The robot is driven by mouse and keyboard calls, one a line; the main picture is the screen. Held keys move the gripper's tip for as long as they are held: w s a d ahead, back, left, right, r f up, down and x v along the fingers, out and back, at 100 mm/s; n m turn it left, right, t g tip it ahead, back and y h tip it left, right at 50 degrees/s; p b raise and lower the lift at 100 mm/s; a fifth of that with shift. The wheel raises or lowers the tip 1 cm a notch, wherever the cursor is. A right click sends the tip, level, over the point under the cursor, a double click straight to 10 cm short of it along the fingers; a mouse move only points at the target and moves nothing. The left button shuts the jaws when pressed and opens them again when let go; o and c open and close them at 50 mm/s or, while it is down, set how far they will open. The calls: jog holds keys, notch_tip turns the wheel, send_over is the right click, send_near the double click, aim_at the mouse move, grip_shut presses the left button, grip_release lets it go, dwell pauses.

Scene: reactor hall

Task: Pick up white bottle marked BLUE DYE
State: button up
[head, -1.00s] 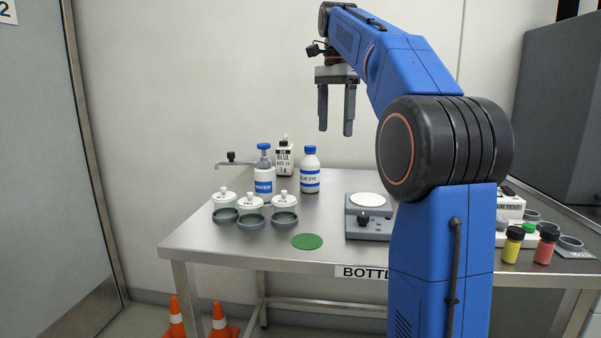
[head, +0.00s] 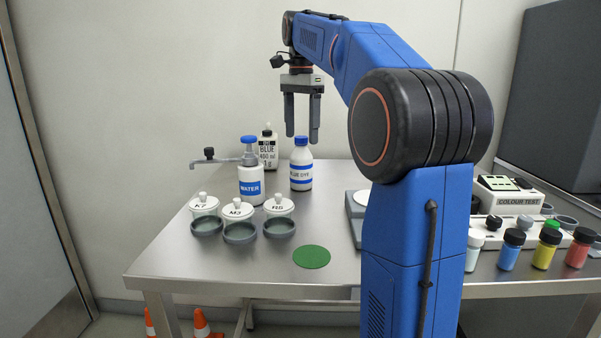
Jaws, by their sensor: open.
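The white bottle marked BLUE DYE (head: 301,168) stands upright on the steel table, with a blue cap and a blue-striped label. My gripper (head: 302,138) points down with its two fingers apart and empty. In the head view its fingertips appear level with the bottle's cap, one to each side of it. I cannot tell from this view whether the fingers are above, in front of or around the cap. Nothing hides the bottle's body.
A WATER bottle (head: 250,184) with a spout and a BLUE bottle (head: 268,150) stand close to the left. Lidded pots (head: 239,213) sit in front, near a green disc (head: 312,257). A grey scale (head: 357,207) is partly behind my arm. Coloured vials (head: 510,250) stand right.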

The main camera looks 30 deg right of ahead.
aim_at(302, 164)
notch_tip(302, 164, down, 5)
jog(key=shift+r, duration=0.1)
jog(key=shift+w+d+f, duration=0.1)
jog(key=shift+f, duration=1.3)
jog(key=shift+w+d+f, duration=0.1)
jog(key=shift+f, duration=1.3)
jog(key=c, duration=1.4)
